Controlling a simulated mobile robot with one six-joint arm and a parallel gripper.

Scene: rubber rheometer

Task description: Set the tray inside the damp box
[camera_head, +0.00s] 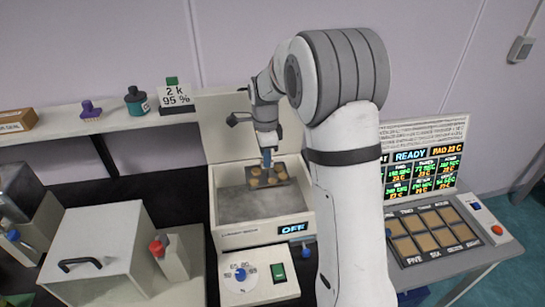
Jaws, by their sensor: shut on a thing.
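My gripper (267,158) points down and is shut on the tray, apparently by a blue grip at its middle. The tray (264,177) is a small dark plate with several round tan pieces on it. It is over the inside of an open light box (240,236), which appears to be the damp box. The box has a display reading OFF on its front and a raised lid (222,112) behind. I cannot tell whether the tray touches the box floor.
A white case with a black handle (75,232) stands at left. A shelf (55,132) behind holds a purple item, a dark bottle and a "2 k 95 %" sign. A control plate with a blue knob (240,274) sits in front. A heated pad station (433,243) is at right.

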